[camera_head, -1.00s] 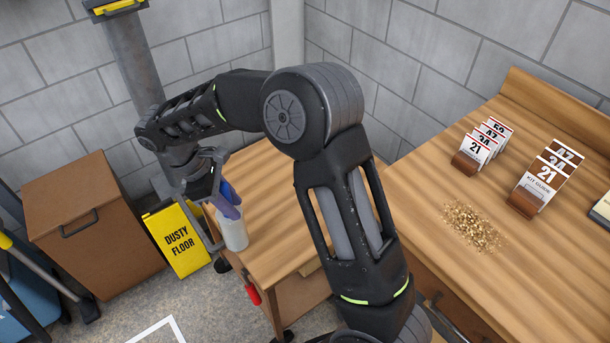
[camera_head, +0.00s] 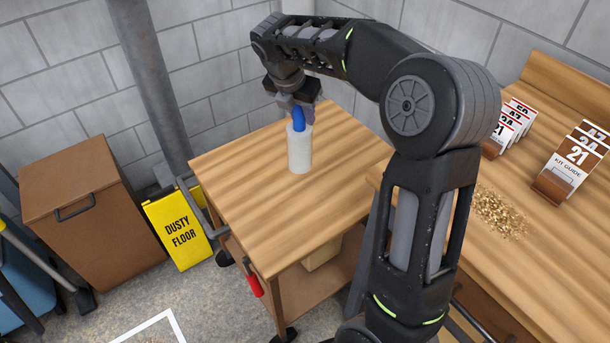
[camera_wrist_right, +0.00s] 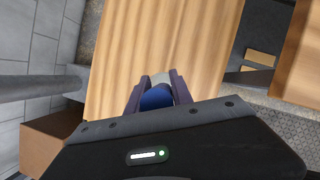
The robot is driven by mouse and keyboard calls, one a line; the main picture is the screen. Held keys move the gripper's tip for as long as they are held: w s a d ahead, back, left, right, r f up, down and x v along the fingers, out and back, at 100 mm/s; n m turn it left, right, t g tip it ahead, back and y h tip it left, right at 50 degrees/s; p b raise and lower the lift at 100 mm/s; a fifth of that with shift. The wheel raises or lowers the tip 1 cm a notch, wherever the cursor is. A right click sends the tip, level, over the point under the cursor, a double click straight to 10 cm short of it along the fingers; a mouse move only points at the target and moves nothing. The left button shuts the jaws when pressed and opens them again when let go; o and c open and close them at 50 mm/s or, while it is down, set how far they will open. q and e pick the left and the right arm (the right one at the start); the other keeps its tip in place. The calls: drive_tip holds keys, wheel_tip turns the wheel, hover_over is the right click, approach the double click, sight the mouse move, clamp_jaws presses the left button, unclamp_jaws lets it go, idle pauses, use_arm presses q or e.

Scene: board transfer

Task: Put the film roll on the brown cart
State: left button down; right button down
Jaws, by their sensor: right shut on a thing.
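The film roll (camera_head: 299,150) is a whitish cylinder with a blue upper part, upright over the wooden top of the brown cart (camera_head: 230,175). I cannot tell for sure whether its base touches the top. My right gripper (camera_head: 299,113) is above it, pointing down, shut on the blue part. In the right wrist view the blue end of the film roll (camera_wrist_right: 156,98) sits between the two fingers of the right gripper (camera_wrist_right: 155,88), with the cart top (camera_wrist_right: 200,45) below. My left gripper is not in view.
A wooden workbench (camera_head: 490,265) with a crumb pile (camera_head: 500,214) and number cards (camera_head: 580,150) stands at the right. A yellow sign (camera_head: 178,230), a brown bin (camera_head: 95,220) and a grey pole (camera_head: 150,85) are left of the cart. The cart top around the roll is clear.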

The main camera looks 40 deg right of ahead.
drive_tip(key=shift+s+d+r+n+t, duration=0.15)
drive_tip(key=shift+d+r+n, duration=0.15)
drive_tip(key=shift+d, duration=0.35)
drive_tip(key=shift+d+r+n+t, duration=0.15)
drive_tip(key=shift+d+n, duration=0.25)
drive_tip(key=shift+d, duration=0.2)
drive_tip(key=shift+f+b, duration=0.5)
drive_tip(key=shift+f, duration=2.15)
drive_tip(key=shift+f+b, duration=0.3)
drive_tip(key=shift+f, duration=2.05)
